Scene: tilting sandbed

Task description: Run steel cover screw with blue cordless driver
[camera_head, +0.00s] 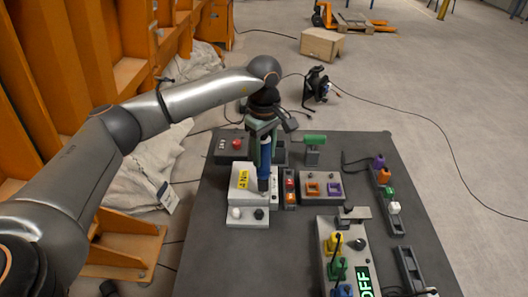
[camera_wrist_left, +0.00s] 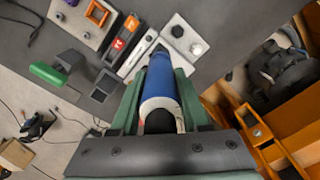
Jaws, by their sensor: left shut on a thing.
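My left gripper (camera_head: 263,127) is shut on the blue cordless driver (camera_head: 264,164). In the head view the driver points down, its lower end over the right part of a pale box with a yellow label (camera_head: 243,179). I cannot tell whether its tip touches the box. In the left wrist view the blue driver (camera_wrist_left: 160,80) lies between the green fingers of the left gripper (camera_wrist_left: 157,92), its far end towards the pale box. I cannot make out the steel cover screw; the driver covers that spot. My right gripper is not in view.
Near the driver are a block with a white and a dark knob (camera_head: 247,214), a narrow red-and-orange switch block (camera_head: 290,187), a two-socket plate (camera_head: 321,189) and a green-handled lever (camera_head: 313,140). A panel with coloured plugs (camera_head: 338,265) stands at the front right of the dark table (camera_head: 199,262).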

